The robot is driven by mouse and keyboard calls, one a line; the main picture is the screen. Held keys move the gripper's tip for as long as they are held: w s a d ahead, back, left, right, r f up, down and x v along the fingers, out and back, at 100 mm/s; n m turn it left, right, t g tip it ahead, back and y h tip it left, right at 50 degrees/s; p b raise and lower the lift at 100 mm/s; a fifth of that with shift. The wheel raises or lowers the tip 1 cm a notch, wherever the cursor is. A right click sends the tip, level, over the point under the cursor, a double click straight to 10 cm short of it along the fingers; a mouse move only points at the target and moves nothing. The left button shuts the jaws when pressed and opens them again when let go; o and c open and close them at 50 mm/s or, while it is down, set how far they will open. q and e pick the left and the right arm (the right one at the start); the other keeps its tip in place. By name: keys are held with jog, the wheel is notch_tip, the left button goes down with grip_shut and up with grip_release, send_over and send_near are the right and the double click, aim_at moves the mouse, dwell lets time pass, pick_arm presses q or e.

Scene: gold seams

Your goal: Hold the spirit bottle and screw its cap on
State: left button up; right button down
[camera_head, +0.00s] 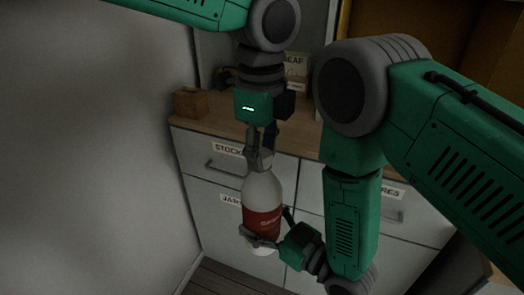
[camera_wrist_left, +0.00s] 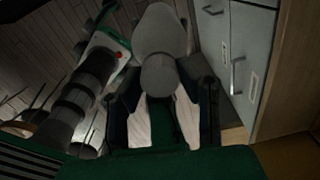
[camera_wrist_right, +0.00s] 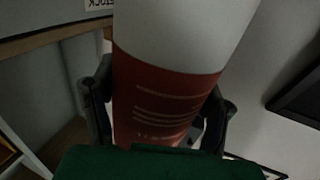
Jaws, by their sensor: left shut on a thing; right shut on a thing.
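The spirit bottle (camera_head: 263,194) is pale grey with a red label and hangs upright, slightly tilted, in front of the drawers. My right gripper (camera_head: 262,241) is shut on its lower body. In the right wrist view the label (camera_wrist_right: 160,100) lies between the two fingers. My left gripper (camera_head: 259,155) points down at the bottle's top and is shut on the grey cap (camera_wrist_left: 160,76), seen from above in the left wrist view. The cap is in line with the neck. The fingers hide the join, so I cannot tell whether it is threaded.
A drawer cabinet (camera_head: 222,177) with labelled fronts stands just behind the bottle. Its wooden top (camera_head: 220,122) carries a small brown box (camera_head: 191,103) at the left. A blank wall fills the left. My right arm crosses the right side of the head view.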

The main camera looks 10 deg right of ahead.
pick_arm(q)
jog(key=m, duration=0.7)
jog(key=shift+w, duration=0.15)
jog(key=m, duration=1.2)
jog(key=shift+m, duration=0.3)
jog(key=shift+d+f+m, duration=0.1)
jog(key=shift+d+m, duration=0.05)
jog(key=shift+m, duration=0.75)
jog(key=shift+o, duration=0.2)
jog(key=shift+s+d+f+m, duration=0.15)
jog(key=shift+s+m, duration=0.3)
jog(key=shift+m, duration=0.75)
jog(key=shift+c, duration=0.2)
jog(key=shift+w+m, duration=0.25)
jog(key=shift+m, duration=0.15)
jog(key=shift+w+a+r, duration=0.15)
jog(key=shift+a+r, duration=0.1)
jog(key=shift+a, duration=0.1)
